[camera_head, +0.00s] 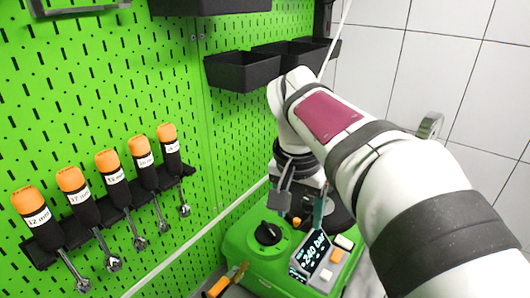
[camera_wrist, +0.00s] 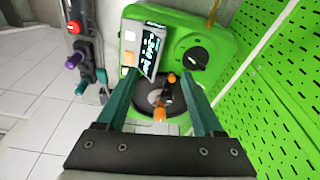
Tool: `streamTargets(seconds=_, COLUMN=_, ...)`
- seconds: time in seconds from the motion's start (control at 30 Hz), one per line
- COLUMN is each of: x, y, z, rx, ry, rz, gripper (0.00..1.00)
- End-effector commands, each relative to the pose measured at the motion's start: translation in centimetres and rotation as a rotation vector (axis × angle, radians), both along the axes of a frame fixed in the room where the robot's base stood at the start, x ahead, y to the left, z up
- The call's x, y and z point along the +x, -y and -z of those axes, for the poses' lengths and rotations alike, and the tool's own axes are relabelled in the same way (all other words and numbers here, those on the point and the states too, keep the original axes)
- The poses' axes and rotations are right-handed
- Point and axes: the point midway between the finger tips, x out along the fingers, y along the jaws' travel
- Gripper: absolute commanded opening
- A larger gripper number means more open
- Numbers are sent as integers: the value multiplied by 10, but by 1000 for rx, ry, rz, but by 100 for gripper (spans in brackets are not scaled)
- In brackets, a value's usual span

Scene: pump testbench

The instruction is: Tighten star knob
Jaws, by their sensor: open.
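The green testbench unit (camera_head: 262,262) stands at the lower middle of the head view, and its green panel (camera_wrist: 222,38) fills the upper middle of the wrist view. A black rotary knob (camera_wrist: 195,57) sits on this panel; it also shows in the head view (camera_head: 268,233). A dark round part (camera_wrist: 148,92) with orange pieces lies between my fingers in the wrist view. I cannot tell which of these is the star knob. My gripper (camera_wrist: 162,84) is open, with its teal fingers on either side of the dark part; contact cannot be told. My arm hides part of the unit in the head view.
A display (camera_head: 311,252) with buttons is beside the knob. Orange-handled tools (camera_head: 108,172) hang in a row on the green pegboard (camera_head: 90,95), with black bins (camera_head: 243,72) above. A stand with coloured knobs (camera_wrist: 83,52) is at left in the wrist view.

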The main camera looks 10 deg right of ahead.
Motion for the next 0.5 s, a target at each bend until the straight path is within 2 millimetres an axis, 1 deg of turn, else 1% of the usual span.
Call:
streamTargets(seconds=0.03, x=33, y=8, z=-9, rx=-33, ry=31, rz=32, gripper=75)
streamTargets(seconds=0.1, x=68, y=18, z=-21, rx=-75, ry=77, rz=80, gripper=75)
streamTargets(seconds=0.2, x=97, y=27, z=-30, rx=-110, ry=119, rz=123, gripper=75)
streamTargets(seconds=0.27, x=104, y=30, z=-31, rx=-117, ry=130, rz=136, gripper=75)
streamTargets(seconds=0.37, x=109, y=35, z=-20, rx=-121, ry=132, rz=140, gripper=75)
streamTargets(seconds=0.47, x=115, y=42, z=5, rx=-120, ry=130, rz=139, gripper=75)
streamTargets(seconds=0.5, x=118, y=45, z=17, rx=-119, ry=129, rz=139, gripper=75)
